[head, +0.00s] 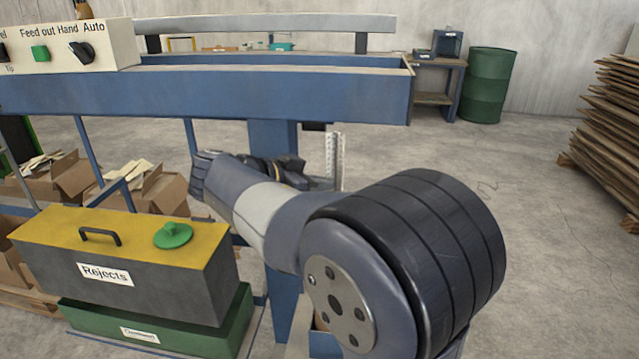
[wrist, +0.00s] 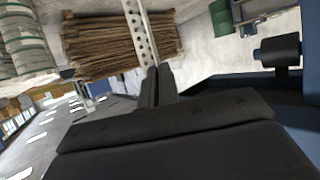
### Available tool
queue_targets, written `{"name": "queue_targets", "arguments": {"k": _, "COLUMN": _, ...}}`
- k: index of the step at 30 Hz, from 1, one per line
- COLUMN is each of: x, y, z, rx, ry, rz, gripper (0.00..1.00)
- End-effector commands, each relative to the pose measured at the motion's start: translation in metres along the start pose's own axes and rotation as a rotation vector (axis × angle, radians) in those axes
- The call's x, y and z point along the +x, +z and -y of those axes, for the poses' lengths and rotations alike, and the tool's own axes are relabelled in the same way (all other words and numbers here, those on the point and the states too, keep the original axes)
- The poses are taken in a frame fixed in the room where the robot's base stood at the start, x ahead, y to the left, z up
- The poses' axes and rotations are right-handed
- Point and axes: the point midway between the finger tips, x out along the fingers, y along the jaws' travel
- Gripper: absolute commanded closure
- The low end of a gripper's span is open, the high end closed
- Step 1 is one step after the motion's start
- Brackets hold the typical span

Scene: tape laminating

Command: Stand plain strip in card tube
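A pale strip (head: 334,158) with a line of dark holes or marks stands nearly upright beyond my arm in the head view. In the wrist view the strip (wrist: 141,36) runs up from between the fingertips of my gripper (wrist: 156,78). The fingers are close together and shut on it. In the head view my arm hides most of the gripper. No card tube can be made out clearly; a small brownish patch shows low beside my arm, partly hidden by it.
A blue machine frame (head: 230,95) runs across the left and middle. A grey Rejects box (head: 165,285) with a yellow lid sits front left. Open cartons (head: 150,195) stand behind it. Stacked cardboard (head: 612,130) and a green drum (head: 490,85) stand right; floor between is clear.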

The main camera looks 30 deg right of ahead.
Motion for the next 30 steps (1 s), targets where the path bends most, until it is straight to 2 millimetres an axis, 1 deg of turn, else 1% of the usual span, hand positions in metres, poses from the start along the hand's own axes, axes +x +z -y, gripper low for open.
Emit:
{"name": "queue_targets", "arguments": {"k": 5, "x": 0.0, "y": -0.001, "z": 0.0, "rx": 0.0, "ry": 0.0, "rz": 0.0, "gripper": 1.0}}
{"name": "queue_targets", "arguments": {"k": 6, "x": 0.0, "y": -0.001, "z": 0.0, "rx": 0.0, "ry": 0.0, "rz": 0.0, "gripper": 0.96}}
{"name": "queue_targets", "arguments": {"k": 9, "x": 0.0, "y": -0.001, "z": 0.0, "rx": 0.0, "ry": 0.0, "rz": 0.0, "gripper": 0.88}}
{"name": "queue_targets", "arguments": {"k": 15, "x": 0.0, "y": -0.001, "z": 0.0, "rx": 0.0, "ry": 0.0, "rz": 0.0, "gripper": 0.73}}
{"name": "queue_targets", "arguments": {"k": 23, "x": -0.003, "y": 0.0, "z": 0.0, "rx": 0.0, "ry": -0.001, "rz": 0.0, "gripper": 0.73}}
{"name": "queue_targets", "arguments": {"k": 26, "x": -0.012, "y": -0.001, "z": 0.001, "rx": 0.0, "ry": -0.004, "rz": 0.0, "gripper": 0.73}}
{"name": "queue_targets", "arguments": {"k": 30, "x": -0.037, "y": -0.001, "z": 0.001, "rx": -0.001, "ry": -0.006, "rz": 0.0, "gripper": 0.73}}
